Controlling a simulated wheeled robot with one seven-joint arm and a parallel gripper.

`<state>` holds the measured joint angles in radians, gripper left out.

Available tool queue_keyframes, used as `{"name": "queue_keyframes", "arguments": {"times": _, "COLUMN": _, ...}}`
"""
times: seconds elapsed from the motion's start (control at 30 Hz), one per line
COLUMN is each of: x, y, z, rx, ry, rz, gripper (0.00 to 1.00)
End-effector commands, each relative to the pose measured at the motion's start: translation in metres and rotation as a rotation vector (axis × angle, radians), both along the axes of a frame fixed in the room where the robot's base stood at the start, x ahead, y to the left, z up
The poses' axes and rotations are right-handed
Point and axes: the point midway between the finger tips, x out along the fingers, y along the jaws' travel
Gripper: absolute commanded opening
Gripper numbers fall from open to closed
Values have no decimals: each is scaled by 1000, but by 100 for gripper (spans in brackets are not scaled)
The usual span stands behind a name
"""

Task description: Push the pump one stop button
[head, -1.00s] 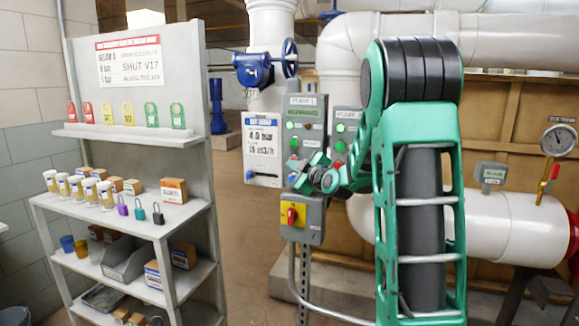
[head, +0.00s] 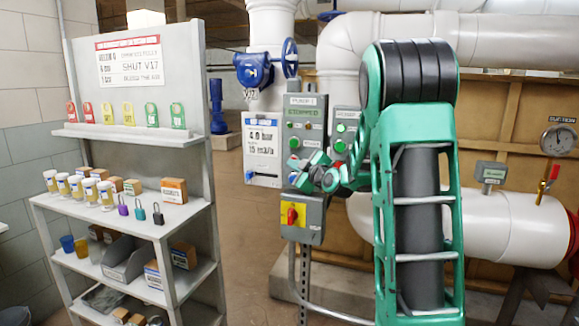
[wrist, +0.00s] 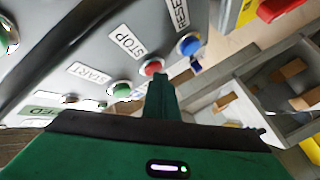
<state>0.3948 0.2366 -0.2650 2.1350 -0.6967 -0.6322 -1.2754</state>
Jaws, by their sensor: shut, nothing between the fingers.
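The pump one panel (head: 305,106) is a grey box on a post in the head view, with a dark green display near its top. In the wrist view, its red STOP button (wrist: 153,68) sits between the green START button (wrist: 121,90) and the blue RESET button (wrist: 188,45). My gripper (wrist: 160,80) is shut and empty, its fingertips right at the lower edge of the red button. I cannot tell whether they touch it or press it. In the head view, my gripper (head: 308,172) is at the panel's lower buttons and partly covers them.
A similar panel (head: 346,122) stands just right, partly behind my arm. A yellow plate with a red switch (head: 292,214) is below the pump one panel. A shelf rack (head: 118,197) with tags, cups and padlocks stands at left. Open floor lies between.

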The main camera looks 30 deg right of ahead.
Motion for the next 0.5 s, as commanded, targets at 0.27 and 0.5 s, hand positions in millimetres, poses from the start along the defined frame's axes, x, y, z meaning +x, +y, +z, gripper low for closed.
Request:
{"name": "queue_keyframes", "arguments": {"times": 0.27, "x": 0, "y": -1, "z": 0, "rx": 0, "ry": 1, "rz": -2, "gripper": 0}}
{"name": "queue_keyframes", "arguments": {"times": 0.5, "x": -5, "y": 5, "z": -1, "rx": 0, "ry": 1, "rz": -1, "gripper": 0}}
